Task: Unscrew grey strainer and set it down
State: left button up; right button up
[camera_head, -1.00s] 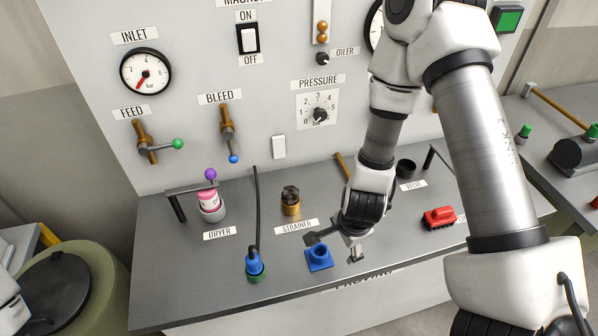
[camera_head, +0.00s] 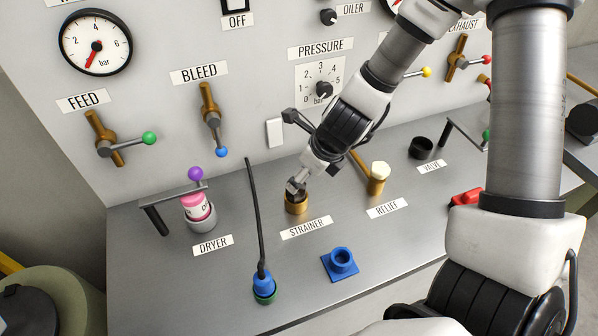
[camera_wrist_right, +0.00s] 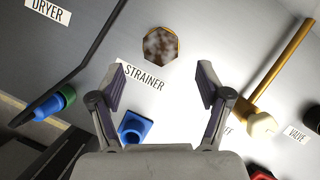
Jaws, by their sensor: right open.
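The strainer (camera_head: 297,207) stands upright in its brass-coloured housing behind the STRAINER label. In the head view its top is partly hidden by a finger of my right gripper (camera_head: 293,150). In the right wrist view the strainer (camera_wrist_right: 160,46) shows a mottled grey-brown top inside a brass rim, centred beyond the fingertips. My right gripper (camera_wrist_right: 160,80) is open and empty there, with its fingers apart on either side of the line to the strainer. I cannot tell whether a finger touches it. My left gripper is out of view.
A blue square socket (camera_head: 341,263) stands in front of the strainer. A blue-and-green fitting with a black hose (camera_head: 264,285) is to its left, and the pink dryer (camera_head: 199,208) further left. The relief valve (camera_head: 377,178) stands close on the right. The front bench is mostly clear.

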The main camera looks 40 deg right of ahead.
aim_at(296, 195)
jog(key=b+x, duration=0.5)
jog(key=x, duration=0.2)
jog(key=shift+w+f, duration=0.2)
jog(key=shift+f, duration=0.15)
jog(key=shift+r, duration=0.1)
